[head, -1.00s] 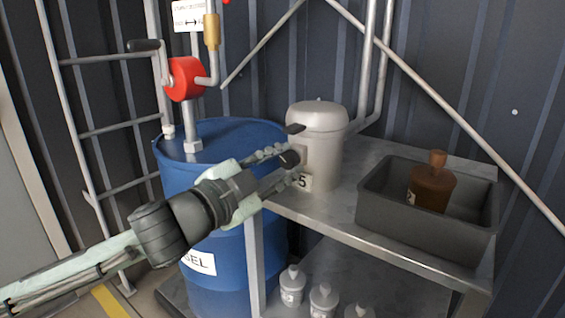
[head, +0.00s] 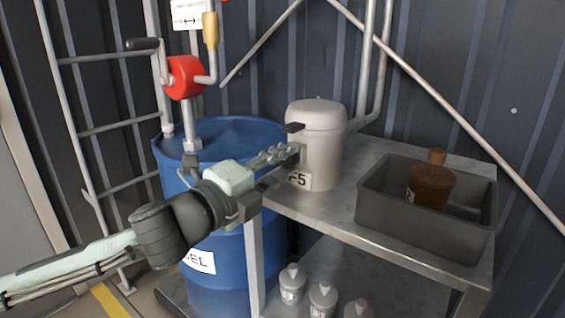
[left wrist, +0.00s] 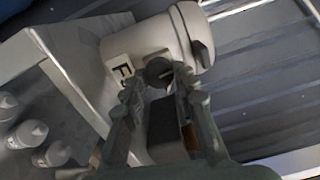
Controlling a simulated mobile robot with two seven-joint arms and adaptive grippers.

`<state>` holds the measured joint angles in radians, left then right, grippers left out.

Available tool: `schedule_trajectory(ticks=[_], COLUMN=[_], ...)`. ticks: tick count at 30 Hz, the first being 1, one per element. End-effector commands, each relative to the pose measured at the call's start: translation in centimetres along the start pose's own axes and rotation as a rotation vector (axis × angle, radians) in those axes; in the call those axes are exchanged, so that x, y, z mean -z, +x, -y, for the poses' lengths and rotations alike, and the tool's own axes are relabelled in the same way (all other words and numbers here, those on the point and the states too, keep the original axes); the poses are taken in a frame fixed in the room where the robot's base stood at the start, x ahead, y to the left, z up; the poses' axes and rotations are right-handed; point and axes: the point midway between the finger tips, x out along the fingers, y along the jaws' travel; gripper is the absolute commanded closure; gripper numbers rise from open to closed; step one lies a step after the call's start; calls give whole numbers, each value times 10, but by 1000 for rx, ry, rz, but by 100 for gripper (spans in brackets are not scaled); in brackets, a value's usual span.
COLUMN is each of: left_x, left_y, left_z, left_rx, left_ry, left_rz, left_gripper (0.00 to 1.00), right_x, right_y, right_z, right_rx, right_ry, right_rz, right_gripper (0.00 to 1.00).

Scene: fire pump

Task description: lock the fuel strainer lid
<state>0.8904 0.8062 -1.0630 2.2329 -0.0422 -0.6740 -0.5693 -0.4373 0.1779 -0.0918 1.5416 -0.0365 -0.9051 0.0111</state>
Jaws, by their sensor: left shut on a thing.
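The fuel strainer (head: 322,160) is a pale canister with a "5" label, standing upright on the metal bench. Its domed lid (head: 318,112) is seated on top, with a dark tab (head: 293,128) sticking out to the left. In the left wrist view the lid (left wrist: 186,32) and its tab (left wrist: 202,54) show beyond the fingers. My left gripper (head: 291,157) is at the strainer's left side, below the tab. It is shut on a dark round knob (left wrist: 158,69) on the strainer's side, mostly hidden by the fingers in the head view. My right gripper is out of view.
A grey tray (head: 400,218) with a brown bottle (head: 431,186) sits right of the strainer on the bench (head: 345,225). A blue drum (head: 185,170) with a red hand pump (head: 185,77) stands behind my left arm. Several small canisters (head: 323,298) stand on the lower shelf.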

Motion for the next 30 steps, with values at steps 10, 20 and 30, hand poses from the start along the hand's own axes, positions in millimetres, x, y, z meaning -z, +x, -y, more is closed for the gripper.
schedule_trajectory(ticks=[10,20,30], left_x=[0,0,0], left_y=[0,0,0], left_z=[-1,-1,-1], left_rx=[0,-1,-1], left_ry=[114,128,126], left_rz=[-1,-1,0], left_gripper=[100,100,51], right_x=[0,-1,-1], right_y=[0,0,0], right_z=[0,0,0], right_rx=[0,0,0], right_ry=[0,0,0], right_rz=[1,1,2], right_gripper=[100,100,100])
